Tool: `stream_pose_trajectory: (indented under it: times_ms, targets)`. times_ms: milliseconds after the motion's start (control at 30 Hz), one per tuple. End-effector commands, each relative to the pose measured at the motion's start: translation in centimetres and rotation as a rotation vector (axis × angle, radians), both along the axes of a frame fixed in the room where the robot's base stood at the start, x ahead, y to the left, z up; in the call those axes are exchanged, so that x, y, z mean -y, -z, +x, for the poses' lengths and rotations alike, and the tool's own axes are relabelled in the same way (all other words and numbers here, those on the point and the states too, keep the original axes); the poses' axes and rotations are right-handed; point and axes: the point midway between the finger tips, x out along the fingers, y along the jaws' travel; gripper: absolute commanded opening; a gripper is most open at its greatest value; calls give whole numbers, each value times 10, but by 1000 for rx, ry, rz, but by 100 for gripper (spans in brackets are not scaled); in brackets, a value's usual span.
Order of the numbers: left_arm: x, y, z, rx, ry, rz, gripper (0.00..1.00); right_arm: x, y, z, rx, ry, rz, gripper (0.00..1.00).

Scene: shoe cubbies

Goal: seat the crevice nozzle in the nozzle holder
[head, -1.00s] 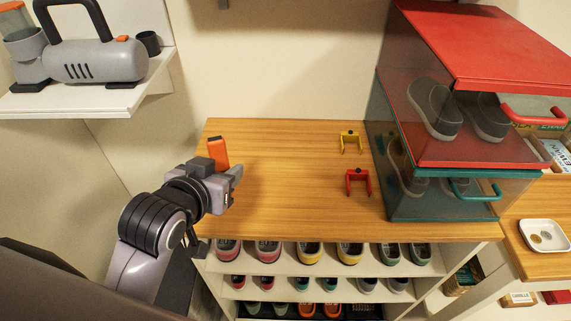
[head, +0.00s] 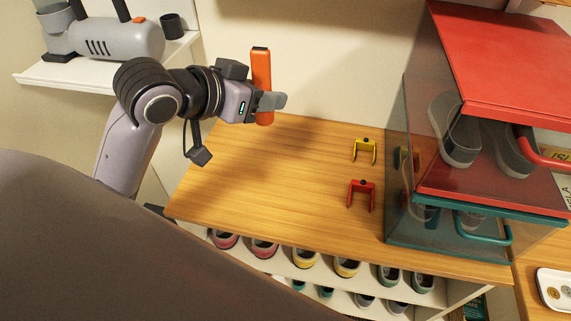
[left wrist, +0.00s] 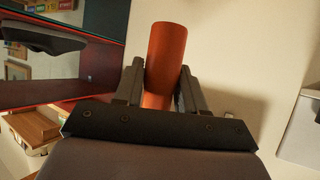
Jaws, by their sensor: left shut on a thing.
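The orange crevice nozzle (head: 262,85) stands nearly upright in my left gripper (head: 268,102), whose fingers are shut around its lower part. It is held in the air above the back left of the wooden top. In the left wrist view, the nozzle (left wrist: 166,60) rises between both fingers (left wrist: 158,88). A small dark cup (head: 172,26), which looks like the nozzle holder, stands on the white shelf at upper left, beside the grey vacuum (head: 120,40). The gripper is right of the cup and apart from it. My right gripper is not in view.
The white shelf (head: 60,73) projects from the left wall. Yellow (head: 365,150) and red (head: 361,192) brackets stand on the wooden top (head: 270,190). Stacked clear shoe boxes with a red lid (head: 500,60) occupy the right. The top's left and middle are clear.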

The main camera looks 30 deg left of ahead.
Motion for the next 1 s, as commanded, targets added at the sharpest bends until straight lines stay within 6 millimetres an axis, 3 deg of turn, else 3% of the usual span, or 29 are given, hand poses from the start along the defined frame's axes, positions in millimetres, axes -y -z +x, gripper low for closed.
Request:
stream_pose_trajectory:
  times_ms: [167,333,467,800,1000]
  targets:
    - [-6,-21,-4,1,43,-1,10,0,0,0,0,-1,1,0]
    - [-6,-15,-6,-8,56,-7,10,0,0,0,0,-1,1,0]
    - [-6,7,-7,-11,54,-9,10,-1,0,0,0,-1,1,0]
    - [-6,94,-7,-11,53,-9,10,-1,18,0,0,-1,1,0]
    - [-6,127,-7,-5,55,-7,10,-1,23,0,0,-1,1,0]
